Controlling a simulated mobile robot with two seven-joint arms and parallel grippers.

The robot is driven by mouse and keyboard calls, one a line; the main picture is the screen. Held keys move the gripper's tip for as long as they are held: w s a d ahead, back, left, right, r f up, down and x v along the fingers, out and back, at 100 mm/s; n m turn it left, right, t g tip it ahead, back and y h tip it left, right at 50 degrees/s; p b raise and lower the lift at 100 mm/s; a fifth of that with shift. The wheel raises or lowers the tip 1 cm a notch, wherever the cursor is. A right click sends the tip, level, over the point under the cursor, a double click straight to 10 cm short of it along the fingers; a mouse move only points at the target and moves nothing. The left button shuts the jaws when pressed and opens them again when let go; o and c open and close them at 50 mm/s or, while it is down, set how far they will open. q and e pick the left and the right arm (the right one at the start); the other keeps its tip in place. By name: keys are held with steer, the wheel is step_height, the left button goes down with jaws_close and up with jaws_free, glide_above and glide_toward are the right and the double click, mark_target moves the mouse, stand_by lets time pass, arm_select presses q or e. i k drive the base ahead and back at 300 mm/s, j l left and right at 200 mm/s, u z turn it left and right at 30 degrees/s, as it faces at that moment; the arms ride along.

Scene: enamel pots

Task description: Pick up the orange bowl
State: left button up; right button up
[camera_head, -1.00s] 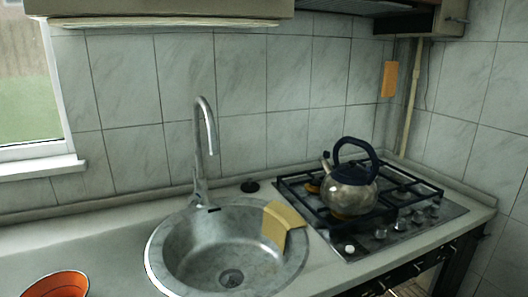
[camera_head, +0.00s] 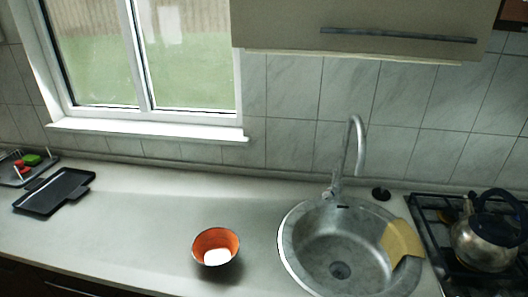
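The orange bowl (camera_head: 228,241) stands upright on the countertop, left of the sink. Its inside is orange, its outer side looks dark, and a bright white patch shows in its lower part. Nothing touches it. Neither of my grippers shows in the head view.
The round sink (camera_head: 291,255) with its tall faucet (camera_head: 357,150) is right of the bowl. A yellow cloth (camera_head: 402,240) hangs over the sink's right rim. A kettle (camera_head: 484,246) sits on the stove at far right. A black tray (camera_head: 55,191) lies at left. The counter (camera_head: 135,235) between is clear.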

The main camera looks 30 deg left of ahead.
mark_target(214, 248)
steer(key=u, duration=1.3)
